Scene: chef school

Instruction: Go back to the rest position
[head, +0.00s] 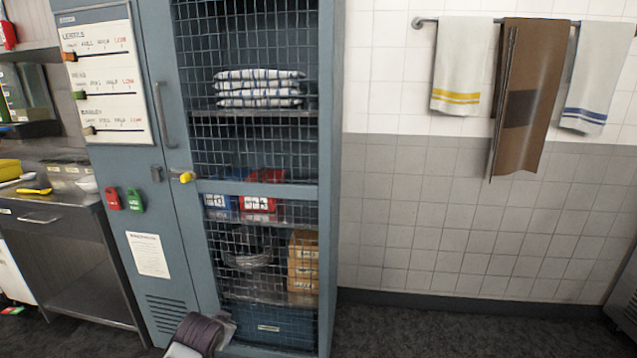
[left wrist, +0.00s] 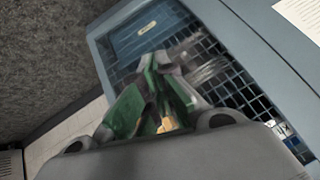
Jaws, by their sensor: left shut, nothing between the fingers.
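My left gripper (left wrist: 155,72) shows in the left wrist view with its green-padded fingers shut and nothing between them. It points toward the lower part of the blue-grey cabinet with a mesh door (left wrist: 235,85), and it looks apart from it, though the distance is hard to judge. In the head view a dark part of my left arm shows at the bottom edge in front of the same cabinet (head: 328,120); the fingers are not clear there. My right gripper is in neither view.
Behind the mesh are folded cloths (head: 258,88), red and blue boxes and wooden boxes (head: 303,262). A yellow knob (head: 187,177) sticks out of the cabinet front. A steel counter (head: 55,215) stands left. Towels (head: 463,60) hang on the tiled wall. Dark floor (head: 450,335) at right is clear.

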